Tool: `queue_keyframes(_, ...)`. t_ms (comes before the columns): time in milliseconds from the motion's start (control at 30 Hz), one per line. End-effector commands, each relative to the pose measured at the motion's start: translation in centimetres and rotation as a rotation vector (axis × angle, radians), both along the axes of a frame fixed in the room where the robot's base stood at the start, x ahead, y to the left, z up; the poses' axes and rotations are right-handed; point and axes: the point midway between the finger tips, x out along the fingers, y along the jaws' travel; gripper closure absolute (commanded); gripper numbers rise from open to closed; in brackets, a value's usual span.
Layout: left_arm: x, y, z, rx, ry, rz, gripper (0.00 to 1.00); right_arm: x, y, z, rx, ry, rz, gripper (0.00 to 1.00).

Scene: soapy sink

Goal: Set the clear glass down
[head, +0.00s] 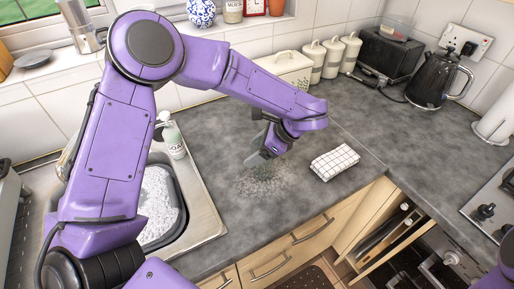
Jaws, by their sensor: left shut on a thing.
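My left gripper (262,152) reaches over the middle of the grey counter, pointing down. It is shut on the clear glass (264,170), which is hard to make out against the stone. The glass shows only as a faint greenish shape at the fingertips, just above or on the counter; I cannot tell whether it touches. A pale speckled patch (262,186) lies on the counter around and below it. My right gripper is out of the picture.
A folded checked cloth (335,162) lies right of the glass. The foamy sink (200,222) and a soap bottle (174,138) are to the left. Counter before the glass is clear.

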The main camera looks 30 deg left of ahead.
Motion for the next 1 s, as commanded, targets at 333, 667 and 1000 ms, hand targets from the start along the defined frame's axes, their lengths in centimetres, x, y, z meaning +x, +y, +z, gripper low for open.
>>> queue_keyframes(333,0.0,0.0,0.0,-0.001,0.0,0.0,0.0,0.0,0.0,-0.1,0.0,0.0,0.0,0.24)
queue_keyframes(667,0.9,-2.8,3.2,0.001,-0.007,-0.002,0.0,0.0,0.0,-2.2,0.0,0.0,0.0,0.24)
queue_keyframes(1000,1.9,-7.0,8.9,0.001,-0.003,0.0,0.0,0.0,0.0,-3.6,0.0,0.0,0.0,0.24)
